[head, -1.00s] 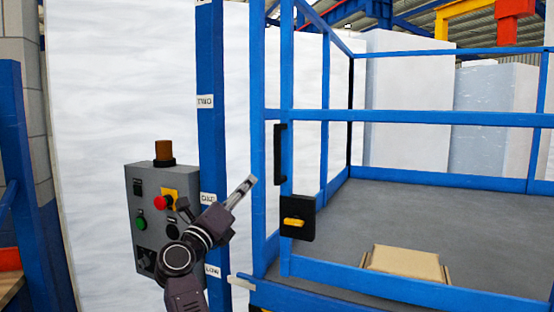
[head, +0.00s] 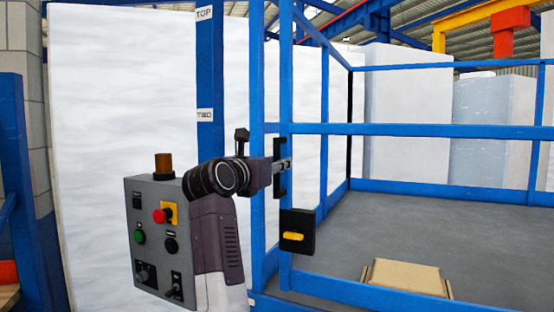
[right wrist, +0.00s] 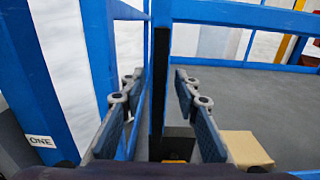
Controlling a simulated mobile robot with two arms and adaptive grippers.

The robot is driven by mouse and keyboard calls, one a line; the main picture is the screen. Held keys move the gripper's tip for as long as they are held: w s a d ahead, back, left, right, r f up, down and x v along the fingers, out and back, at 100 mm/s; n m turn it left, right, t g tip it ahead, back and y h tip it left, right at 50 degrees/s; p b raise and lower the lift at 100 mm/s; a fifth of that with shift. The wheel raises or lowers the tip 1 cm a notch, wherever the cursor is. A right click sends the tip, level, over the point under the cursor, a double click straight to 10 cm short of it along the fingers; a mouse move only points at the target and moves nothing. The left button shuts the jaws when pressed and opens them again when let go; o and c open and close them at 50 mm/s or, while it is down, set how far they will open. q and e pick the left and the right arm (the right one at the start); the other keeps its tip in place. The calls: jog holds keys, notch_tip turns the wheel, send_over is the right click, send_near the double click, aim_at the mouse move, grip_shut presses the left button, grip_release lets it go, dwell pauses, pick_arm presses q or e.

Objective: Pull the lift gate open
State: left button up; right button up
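The lift gate (head: 430,131) is a blue tubular frame at the front of the grey platform. Its black vertical handle (head: 279,185) is on the left post. My right gripper (head: 283,164) is at the handle's upper half in the head view. In the right wrist view its two fingers (right wrist: 158,118) are open, one on each side of the black handle (right wrist: 159,80), with gaps visible. Below the handle is a black latch box with a yellow lever (head: 294,236), lying horizontal. My left gripper is in neither view.
A grey control box (head: 150,215) with a red button and switches stands left of my arm. A blue post with labels (head: 210,80) rises behind it. A cardboard box (head: 405,276) lies on the grey platform (head: 460,235) behind the gate.

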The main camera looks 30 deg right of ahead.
jog(key=shift+w+d, duration=0.2)
jog(key=shift+d, duration=0.05)
grip_shut()
dwell(0.3)
